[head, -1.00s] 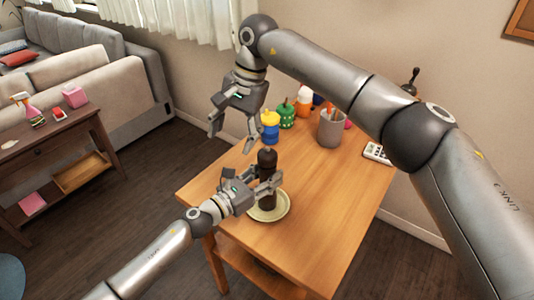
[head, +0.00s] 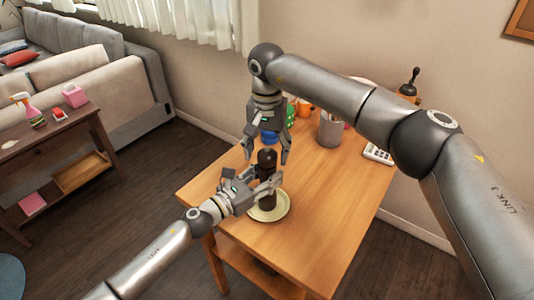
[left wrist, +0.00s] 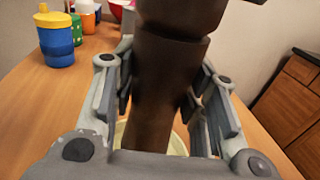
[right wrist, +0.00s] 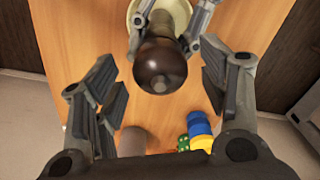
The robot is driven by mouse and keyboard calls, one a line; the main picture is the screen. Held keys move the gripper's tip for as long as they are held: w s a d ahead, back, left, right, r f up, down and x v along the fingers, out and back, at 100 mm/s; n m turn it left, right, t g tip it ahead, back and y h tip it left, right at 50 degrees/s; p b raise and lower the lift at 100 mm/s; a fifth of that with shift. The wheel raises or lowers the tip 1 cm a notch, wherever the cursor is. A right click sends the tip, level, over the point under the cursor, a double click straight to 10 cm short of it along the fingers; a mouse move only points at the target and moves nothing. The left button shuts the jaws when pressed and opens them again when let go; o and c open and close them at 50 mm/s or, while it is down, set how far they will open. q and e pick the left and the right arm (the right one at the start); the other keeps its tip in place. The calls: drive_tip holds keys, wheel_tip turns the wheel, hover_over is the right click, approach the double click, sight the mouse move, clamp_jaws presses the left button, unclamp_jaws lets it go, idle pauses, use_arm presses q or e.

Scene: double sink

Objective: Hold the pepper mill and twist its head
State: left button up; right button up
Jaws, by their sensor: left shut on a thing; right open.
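The dark brown pepper mill (head: 267,160) stands upright over a pale plate (head: 283,210) on the wooden table. My left gripper (head: 268,185) is shut around the mill's body from the left; in the left wrist view the mill's body (left wrist: 160,90) fills the space between the fingers. My right gripper (head: 265,157) points down above the mill, open, with a finger on either side of its head. In the right wrist view the mill's round head (right wrist: 160,66) lies beyond the open fingers, apart from them.
A blue and yellow cup (left wrist: 56,38) and a green item (left wrist: 76,28) stand behind the mill. A grey container (head: 331,128) and a white remote-like object (head: 377,153) are on the table's right. The table's front right (head: 320,235) is clear.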

drive_tip(key=shift+f, duration=0.75)
drive_tip(key=c, duration=1)
use_arm(q)
drive_tip(key=shift+r, duration=0.1)
use_arm(e)
drive_tip(key=shift+m, duration=0.3)
